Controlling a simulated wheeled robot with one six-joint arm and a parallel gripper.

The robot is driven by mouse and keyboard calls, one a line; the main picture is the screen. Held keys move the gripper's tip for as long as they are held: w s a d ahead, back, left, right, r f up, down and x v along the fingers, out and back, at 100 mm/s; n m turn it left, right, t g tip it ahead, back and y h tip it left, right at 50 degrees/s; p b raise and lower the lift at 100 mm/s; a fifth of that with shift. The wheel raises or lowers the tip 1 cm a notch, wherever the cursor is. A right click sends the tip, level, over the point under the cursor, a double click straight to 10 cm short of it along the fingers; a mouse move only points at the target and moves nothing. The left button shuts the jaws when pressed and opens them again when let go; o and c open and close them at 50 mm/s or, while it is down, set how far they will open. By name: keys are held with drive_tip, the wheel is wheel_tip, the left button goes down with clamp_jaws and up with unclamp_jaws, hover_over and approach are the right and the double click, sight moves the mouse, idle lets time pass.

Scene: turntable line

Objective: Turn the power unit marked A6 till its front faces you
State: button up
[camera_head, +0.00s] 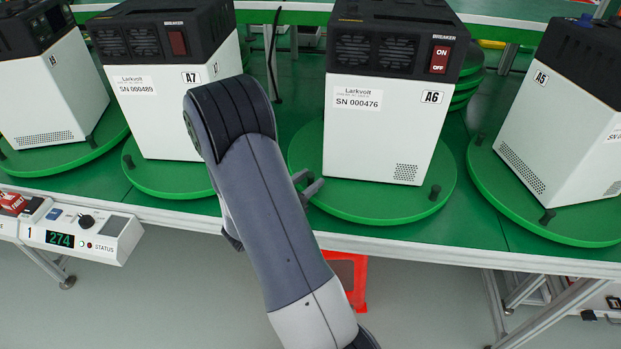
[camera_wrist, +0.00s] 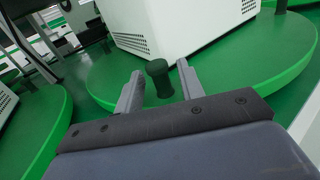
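The power unit marked A6 (camera_head: 375,130) is a white box with a black top, upright on a round green turntable (camera_head: 380,212). The face towards me in the head view carries fan grilles, a red ON/OFF breaker, a Larkvolt label and a small vent. A dark peg (camera_head: 435,192) stands at the turntable's front right. My gripper (camera_head: 311,188) is at the turntable's left rim, partly hidden by my arm. In the wrist view my open gripper (camera_wrist: 158,82) has a dark peg (camera_wrist: 159,85) between its fingers, with small gaps beside it. The white unit (camera_wrist: 185,22) stands just beyond.
Units A7 (camera_head: 170,115) and A5 (camera_head: 555,125) stand on neighbouring turntables, left and right, with another unit (camera_head: 50,90) at far left. A control box (camera_head: 85,232) reading 274 is on the front edge at left. A red stool (camera_head: 357,285) is under the table.

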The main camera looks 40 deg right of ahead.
drive_tip(key=shift+d, duration=0.6)
drive_tip(key=shift+c, duration=0.4)
clamp_jaws()
